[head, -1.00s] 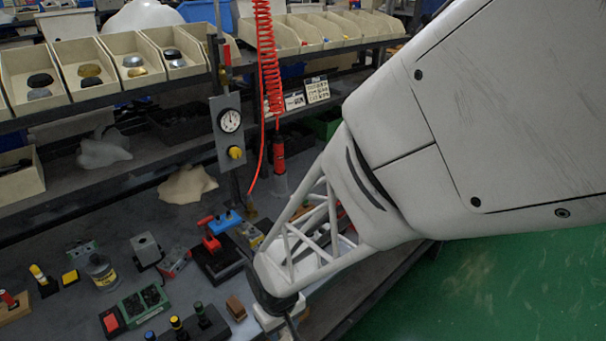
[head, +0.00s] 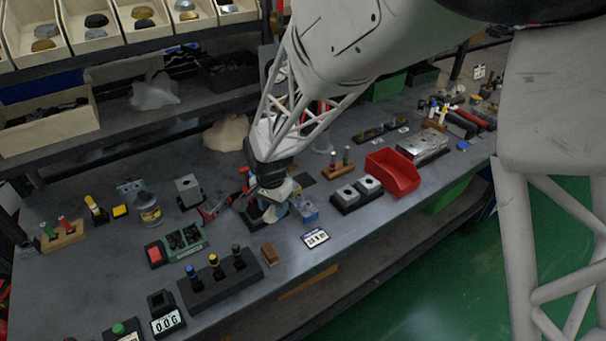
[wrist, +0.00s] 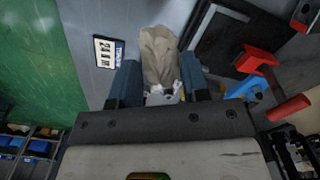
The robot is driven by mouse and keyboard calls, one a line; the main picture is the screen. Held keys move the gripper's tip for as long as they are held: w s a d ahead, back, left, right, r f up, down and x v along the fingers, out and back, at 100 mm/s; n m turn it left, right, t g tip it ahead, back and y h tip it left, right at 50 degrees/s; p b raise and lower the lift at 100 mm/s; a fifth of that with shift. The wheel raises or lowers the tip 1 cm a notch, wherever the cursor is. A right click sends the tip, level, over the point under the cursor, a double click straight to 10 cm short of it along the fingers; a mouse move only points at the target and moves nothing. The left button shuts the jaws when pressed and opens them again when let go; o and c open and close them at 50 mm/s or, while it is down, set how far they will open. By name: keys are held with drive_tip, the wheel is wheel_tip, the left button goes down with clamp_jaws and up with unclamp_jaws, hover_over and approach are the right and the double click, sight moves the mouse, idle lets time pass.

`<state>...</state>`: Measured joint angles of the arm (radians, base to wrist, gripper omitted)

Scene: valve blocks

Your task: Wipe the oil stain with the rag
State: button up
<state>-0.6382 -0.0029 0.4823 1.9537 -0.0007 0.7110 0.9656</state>
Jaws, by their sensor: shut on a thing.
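My gripper (wrist: 160,88) has its two dark blue fingers closed on a crumpled beige rag (wrist: 158,55), which sticks out beyond the fingertips in the wrist view. In the head view my gripper (head: 277,203) is low over the middle of the grey bench (head: 345,250), beside the block with the red lever. I cannot tell whether the rag touches the bench.
A red lever (wrist: 258,62) and a blue handle lie close right of the fingers. Another tan cloth-like lump (head: 228,133) lies behind.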

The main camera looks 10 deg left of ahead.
drive_tip(key=w+a+m, duration=0.5)
drive_tip(key=w+a, duration=0.1)
drive_tip(key=shift+w+r, duration=0.35)
drive_tip(key=shift+r, duration=0.05)
drive_tip(key=shift+f, duration=0.15)
drive_tip(key=shift+f, duration=3.4)
drive_tip(key=shift+f, duration=0.45)
drive_tip(key=shift+w+d+r, duration=0.15)
drive_tip(key=shift+w+d, duration=0.05)
drive_tip(key=shift+w, duration=0.05)
drive_tip(key=shift+s+a, duration=0.15)
drive_tip(key=shift+s+a+f, duration=0.2)
drive_tip(key=shift+s+a, duration=0.1)
drive_tip(key=shift+s, duration=0.1)
